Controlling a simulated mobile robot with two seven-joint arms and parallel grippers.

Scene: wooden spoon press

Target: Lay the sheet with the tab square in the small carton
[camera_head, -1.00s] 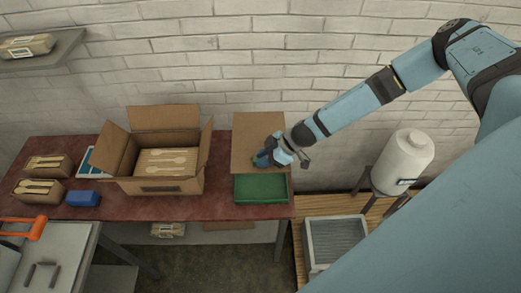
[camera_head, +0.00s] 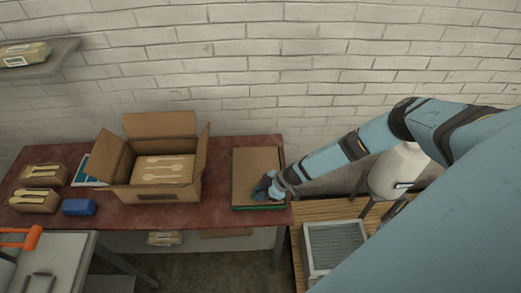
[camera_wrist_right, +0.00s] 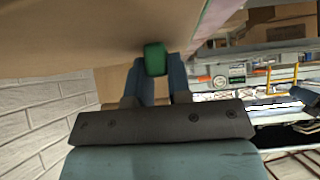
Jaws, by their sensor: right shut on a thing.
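My right gripper (camera_head: 267,188) is shut on the green tab (camera_wrist_right: 155,58) of a flat brown sheet. The brown sheet (camera_head: 257,167) is over a shallow green tray (camera_head: 262,208) at the right end of the red table; only a strip of the tray's front edge shows. I cannot tell whether the sheet touches the tray. The sheet (camera_wrist_right: 80,25) fills the upper left of the wrist view. An open brown carton (camera_head: 148,194), flaps up, stands left of it, with a layer marked with wooden spoons (camera_head: 165,169) inside. My left gripper is out of view.
Left of the carton are a blue block (camera_head: 79,207) and two small packs of wooden spoons (camera_head: 34,201). A white tank (camera_head: 397,172) and a grey crate (camera_head: 333,245) stand to the right. Bare red table (camera_head: 217,205) lies between carton and tray.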

